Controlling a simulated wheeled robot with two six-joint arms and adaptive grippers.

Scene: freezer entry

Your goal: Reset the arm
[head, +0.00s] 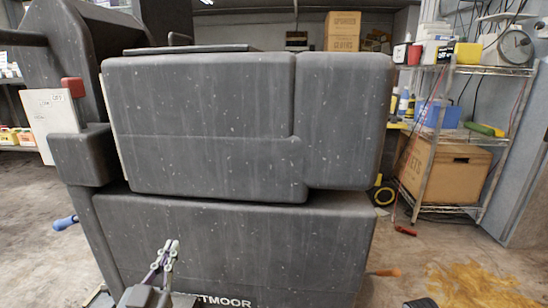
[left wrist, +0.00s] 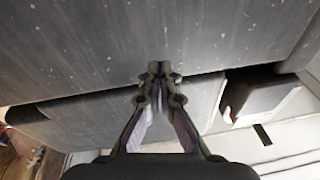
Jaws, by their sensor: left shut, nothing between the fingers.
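My left gripper (head: 168,252) is low in the head view, in front of the lower body of a large dark grey speckled unit, just above its white lettering "TMOOR". In the left wrist view its fingertips (left wrist: 158,74) meet, with nothing between them. Behind the fingertips lie the grey faces of the unit (left wrist: 90,115) and a dark gap between its parts. I cannot tell how far the fingertips are from the surface. The unit's upper block (head: 200,125) fills the middle of the head view. My right gripper is not in view.
A wire shelf (head: 478,142) with a cardboard box (head: 445,170) and tools stands at the right. A red block and white panel (head: 50,118) are at the unit's left. A yellow-brown stain (head: 475,285) marks the floor at lower right. Some floor is free at both sides.

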